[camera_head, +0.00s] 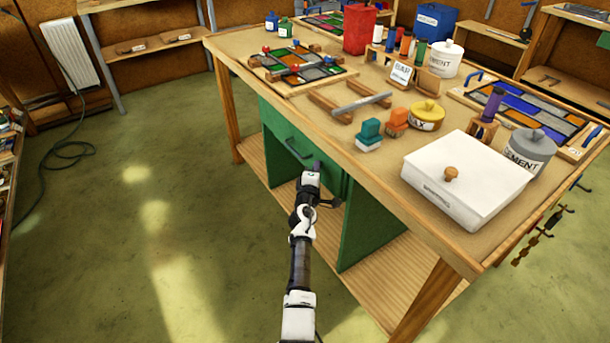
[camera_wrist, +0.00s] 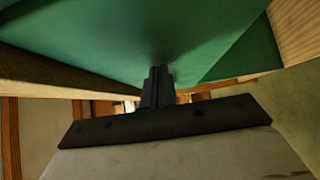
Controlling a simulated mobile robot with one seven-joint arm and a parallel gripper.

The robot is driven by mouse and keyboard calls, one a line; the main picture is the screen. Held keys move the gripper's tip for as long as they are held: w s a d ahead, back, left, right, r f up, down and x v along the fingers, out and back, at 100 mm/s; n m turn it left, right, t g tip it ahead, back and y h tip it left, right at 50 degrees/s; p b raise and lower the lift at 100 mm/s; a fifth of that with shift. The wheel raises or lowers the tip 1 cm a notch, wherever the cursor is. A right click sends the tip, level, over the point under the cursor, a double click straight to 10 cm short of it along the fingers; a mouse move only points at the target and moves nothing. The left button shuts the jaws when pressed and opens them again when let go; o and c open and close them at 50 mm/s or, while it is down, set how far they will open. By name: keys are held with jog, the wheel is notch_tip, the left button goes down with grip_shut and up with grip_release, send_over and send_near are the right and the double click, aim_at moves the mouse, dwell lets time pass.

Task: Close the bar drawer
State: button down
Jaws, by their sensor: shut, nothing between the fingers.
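The green drawer (camera_head: 278,128) is under the workbench top, with a dark bar handle (camera_head: 298,152) across its front. I cannot tell from this angle whether its front stands slightly out or sits flush. My gripper (camera_head: 317,167) is at the right part of the drawer front, just right of the handle, and hides some of the green face there. In the wrist view my gripper (camera_wrist: 158,72) is shut and empty, its fingertips close against a green surface (camera_wrist: 120,40). I cannot tell whether they touch it.
The wooden workbench (camera_head: 372,178) overhangs the drawer and carries a white box (camera_head: 463,185), tins and glass panels. A green side panel (camera_head: 362,215) stands below, right of my arm. The floor (camera_head: 130,230) to the left is clear except for a cable (camera_head: 62,152).

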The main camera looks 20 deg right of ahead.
jog(key=shift+w+d+r, duration=0.15)
jog(key=shift+w+d, duration=0.05)
jog(key=shift+d, duration=0.5)
jog(key=shift+d, duration=0.15)
jog(key=s+a, duration=0.9)
jog(key=s, duration=0.1)
jog(key=shift+a, duration=0.15)
